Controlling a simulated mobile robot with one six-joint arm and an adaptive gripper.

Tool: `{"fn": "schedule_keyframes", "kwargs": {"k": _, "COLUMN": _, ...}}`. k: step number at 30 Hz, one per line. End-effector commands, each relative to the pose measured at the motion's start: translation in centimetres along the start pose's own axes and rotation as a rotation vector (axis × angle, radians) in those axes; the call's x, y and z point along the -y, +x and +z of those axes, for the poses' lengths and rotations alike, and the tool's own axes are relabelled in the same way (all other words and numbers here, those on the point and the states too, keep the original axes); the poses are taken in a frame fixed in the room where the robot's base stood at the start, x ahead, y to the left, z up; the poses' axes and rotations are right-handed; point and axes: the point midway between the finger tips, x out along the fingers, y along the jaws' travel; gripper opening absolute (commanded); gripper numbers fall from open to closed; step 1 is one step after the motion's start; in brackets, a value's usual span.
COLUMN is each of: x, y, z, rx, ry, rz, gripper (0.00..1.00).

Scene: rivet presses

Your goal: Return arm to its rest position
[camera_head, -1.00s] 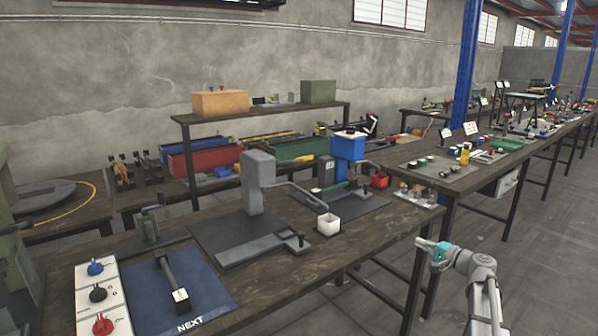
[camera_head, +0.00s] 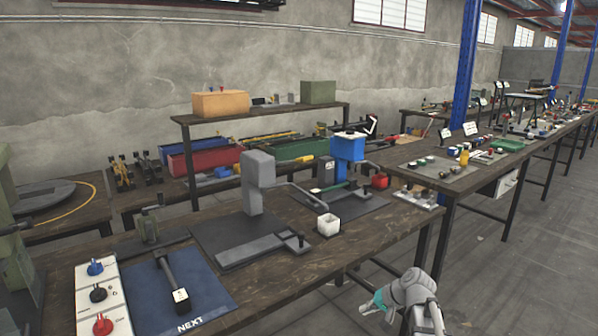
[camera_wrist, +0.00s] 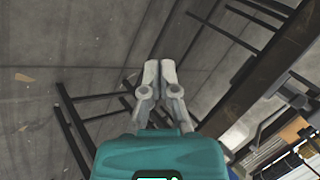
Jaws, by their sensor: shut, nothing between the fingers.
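My gripper (camera_head: 366,308) is low at the front right in the head view, off the front edge of the near workbench (camera_head: 300,268). In the wrist view my gripper (camera_wrist: 160,72) has its fingers together with nothing between them. Grey floor and dark table legs show beyond the fingertips. The grey press (camera_head: 256,183) stands on the near bench, apart from my gripper. A white cup-like box (camera_head: 328,224) stands near the bench's front edge.
A blue press (camera_head: 348,147) stands farther along the bench. A control panel (camera_head: 101,296) with blue, black and red knobs and a blue mat (camera_head: 205,280) lie at the left. Bench legs (camera_head: 411,285) rise close to my arm. Open floor (camera_head: 500,270) lies to the right.

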Motion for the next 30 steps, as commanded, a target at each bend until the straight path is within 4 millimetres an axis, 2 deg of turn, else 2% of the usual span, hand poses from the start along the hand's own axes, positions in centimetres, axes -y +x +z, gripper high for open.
{"fn": "schedule_keyframes", "kwargs": {"k": 1, "x": 0.0, "y": 0.5, "z": 2.0, "rx": 0.03, "ry": -0.028, "rz": 0.053, "gripper": 0.0}}
{"fn": "schedule_keyframes", "kwargs": {"k": 6, "x": -1.0, "y": 1.5, "z": 6.7, "rx": 0.12, "ry": -0.114, "rz": 0.249, "gripper": 0.0}}
{"fn": "schedule_keyframes", "kwargs": {"k": 12, "x": -2.2, "y": 1.5, "z": 10.5, "rx": 0.189, "ry": -0.191, "rz": 0.437, "gripper": 0.0}}
{"fn": "schedule_keyframes", "kwargs": {"k": 25, "x": -3.5, "y": 0.2, "z": 14.7, "rx": 0.259, "ry": -0.28, "rz": 0.677, "gripper": 0.0}}
{"fn": "schedule_keyframes", "kwargs": {"k": 30, "x": -2.4, "y": -1.0, "z": 14.1, "rx": 0.257, "ry": -0.277, "rz": 0.673, "gripper": 0.0}}
